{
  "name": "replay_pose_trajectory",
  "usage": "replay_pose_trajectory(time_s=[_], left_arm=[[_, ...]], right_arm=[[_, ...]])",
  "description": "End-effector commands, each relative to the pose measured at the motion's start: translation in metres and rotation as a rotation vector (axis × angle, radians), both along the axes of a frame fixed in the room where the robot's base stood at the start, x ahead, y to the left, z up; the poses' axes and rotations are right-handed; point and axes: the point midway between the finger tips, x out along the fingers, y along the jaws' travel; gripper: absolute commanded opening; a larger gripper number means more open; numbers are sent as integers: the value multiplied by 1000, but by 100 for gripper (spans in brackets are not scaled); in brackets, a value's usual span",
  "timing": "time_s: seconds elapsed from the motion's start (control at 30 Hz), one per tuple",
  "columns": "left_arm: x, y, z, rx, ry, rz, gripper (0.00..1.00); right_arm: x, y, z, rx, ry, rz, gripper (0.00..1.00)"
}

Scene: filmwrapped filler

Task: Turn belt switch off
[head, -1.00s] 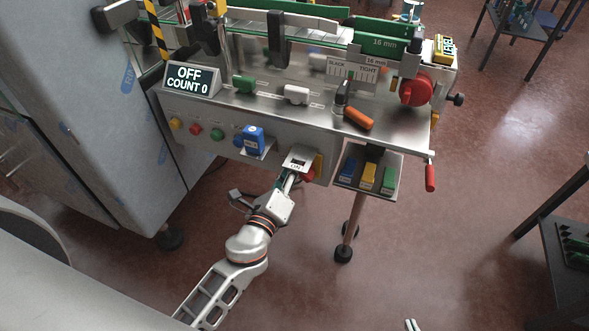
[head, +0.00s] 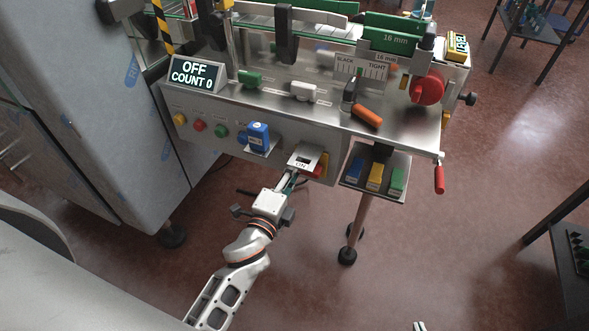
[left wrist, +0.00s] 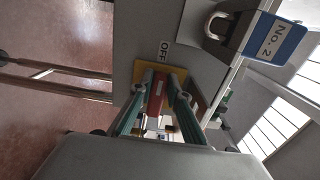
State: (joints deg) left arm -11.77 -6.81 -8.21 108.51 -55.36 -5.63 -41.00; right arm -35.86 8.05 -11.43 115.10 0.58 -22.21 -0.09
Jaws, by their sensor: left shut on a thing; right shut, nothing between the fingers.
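The belt switch is a red handle (left wrist: 155,96) on a yellow plate (left wrist: 178,80), with an "OFF" label above it in the left wrist view. In the head view the red handle (head: 319,169) shows partly, beside a bracket marked "ON" (head: 300,163). My left gripper (left wrist: 156,88) is shut on the red handle, one green finger on each side. In the head view the fingers of my left gripper (head: 289,181) reach up under the bracket, which hides their tips. My right gripper (head: 419,326) shows only its shut, empty fingertips at the bottom edge, away from the machine.
The display (head: 191,74) reads "OFF" and "COUNT 0". A tray (head: 352,183) with coloured blocks is at the right. Floor in front is clear.

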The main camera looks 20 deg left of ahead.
Motion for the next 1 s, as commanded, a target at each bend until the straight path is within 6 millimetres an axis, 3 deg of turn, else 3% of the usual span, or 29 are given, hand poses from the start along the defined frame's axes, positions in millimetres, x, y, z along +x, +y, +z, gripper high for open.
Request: replay_pose_trajectory(time_s=[0.5, 0.53, 0.6, 1.0], left_arm=[[0, 0, -1, -23, 2, 0, 0], [0, 0, -1, -23, 2, 0, 19], [0, 0, -1, -23, 2, 0, 33], [-4, 0, -1, -22, 2, 0, 33]], right_arm=[[-9, 2, -5, 2, 16, 3, 0], [-9, 2, -5, 2, 16, 3, 0], [-9, 2, -4, 2, 16, 3, 0], [-1, 0, 0, -1, 0, 3, 0]])
